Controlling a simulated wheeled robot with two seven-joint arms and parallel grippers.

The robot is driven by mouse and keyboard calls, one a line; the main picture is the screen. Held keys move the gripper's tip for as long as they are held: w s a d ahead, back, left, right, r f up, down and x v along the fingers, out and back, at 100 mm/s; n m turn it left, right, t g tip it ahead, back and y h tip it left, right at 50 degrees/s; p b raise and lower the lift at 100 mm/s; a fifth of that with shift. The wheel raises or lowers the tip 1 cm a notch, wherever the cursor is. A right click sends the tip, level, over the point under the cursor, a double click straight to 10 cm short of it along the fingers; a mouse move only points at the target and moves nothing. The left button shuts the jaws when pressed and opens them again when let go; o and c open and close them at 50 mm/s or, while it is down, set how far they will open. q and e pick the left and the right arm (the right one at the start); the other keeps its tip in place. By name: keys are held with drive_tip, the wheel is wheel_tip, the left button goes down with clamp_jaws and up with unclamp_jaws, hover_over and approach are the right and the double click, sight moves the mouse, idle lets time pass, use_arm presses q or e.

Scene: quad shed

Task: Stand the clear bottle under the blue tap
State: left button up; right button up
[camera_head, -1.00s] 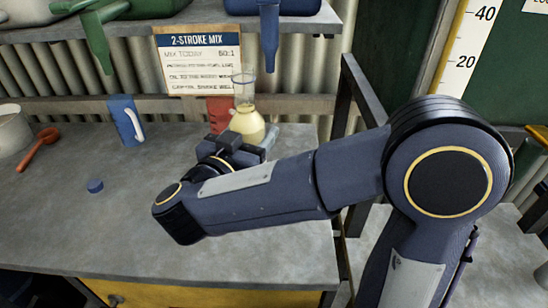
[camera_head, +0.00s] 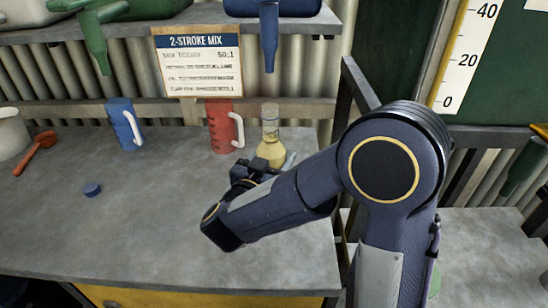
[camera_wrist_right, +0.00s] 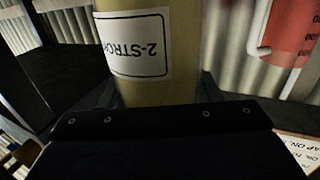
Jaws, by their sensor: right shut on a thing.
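The clear bottle (camera_head: 269,128), part-filled with yellowish liquid, is upright over the right end of the bench. In the head view it lies directly below the blue tap (camera_head: 269,40), with a gap between its mouth and the spout. My right gripper (camera_head: 264,168) is shut on the bottle's lower part and hides part of it. In the right wrist view the bottle (camera_wrist_right: 188,60) stands between the fingers, its "2-STRO" label upside down. I cannot tell whether its base touches the bench. My left gripper is out of view.
A red jug (camera_head: 221,128) stands just left of the bottle, and a blue jug (camera_head: 123,124) farther left. A blue cap (camera_head: 92,190), a red scoop (camera_head: 36,151) and a pale pot (camera_head: 12,133) are on the bench (camera_head: 130,230). A green tap (camera_head: 95,45) hangs at upper left.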

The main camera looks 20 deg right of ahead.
drive_tip(key=o, duration=1.3)
drive_tip(key=shift+f, duration=0.1)
drive_tip(key=shift+r, duration=0.3)
drive_tip(key=v, duration=1.2)
drive_tip(key=shift+f+b, duration=0.15)
drive_tip(key=shift+b, duration=0.25)
